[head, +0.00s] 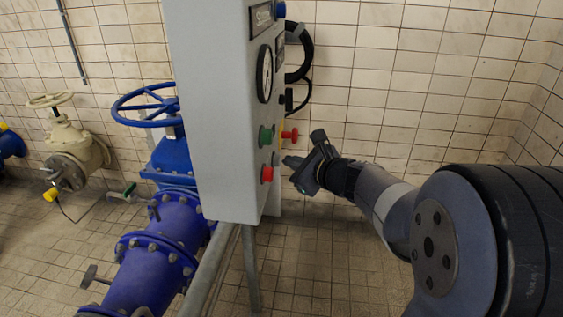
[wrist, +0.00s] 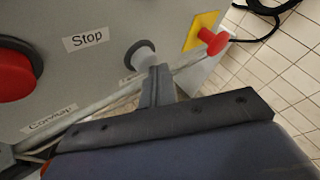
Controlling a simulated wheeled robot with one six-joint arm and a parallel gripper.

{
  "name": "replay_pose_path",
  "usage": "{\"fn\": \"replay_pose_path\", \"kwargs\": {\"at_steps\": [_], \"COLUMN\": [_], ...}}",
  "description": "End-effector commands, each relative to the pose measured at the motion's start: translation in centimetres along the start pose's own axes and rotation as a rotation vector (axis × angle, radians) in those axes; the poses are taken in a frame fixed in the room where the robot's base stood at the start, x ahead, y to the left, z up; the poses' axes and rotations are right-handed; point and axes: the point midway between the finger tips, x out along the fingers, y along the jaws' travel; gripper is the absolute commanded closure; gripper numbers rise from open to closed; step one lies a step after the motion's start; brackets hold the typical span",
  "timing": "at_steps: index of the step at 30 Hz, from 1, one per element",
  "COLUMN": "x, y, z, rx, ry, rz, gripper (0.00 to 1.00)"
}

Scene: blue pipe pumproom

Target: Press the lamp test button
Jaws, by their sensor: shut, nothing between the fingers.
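The grey control panel (head: 215,110) stands in the middle of the head view, its button face turned to the right. In the head view my gripper (head: 288,161) points left at the button. I cannot tell whether they touch.
A red mushroom button (wrist: 214,41) on a yellow plate (wrist: 201,30) is close to the right of the fingertips. A large red button (wrist: 14,75) is at left. A green button (head: 265,136) and a gauge (head: 264,74) are on the panel. Blue pipework (head: 160,235) stands left.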

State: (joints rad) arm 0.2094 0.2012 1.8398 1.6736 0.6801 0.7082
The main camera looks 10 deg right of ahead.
Motion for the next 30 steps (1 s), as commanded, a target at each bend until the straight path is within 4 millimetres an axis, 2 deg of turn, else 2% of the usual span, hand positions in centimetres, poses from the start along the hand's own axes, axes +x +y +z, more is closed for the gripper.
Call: {"fn": "replay_pose_path", "kwargs": {"at_steps": [15,30], "x": [-3.5,-3.8], "y": [-2.6,-2.8], "z": [-2.6,-2.8], "rx": [0.001,0.001], "ry": [0.003,0.001], "rz": [-0.003,-0.001], "gripper": [1.0,1.0]}}
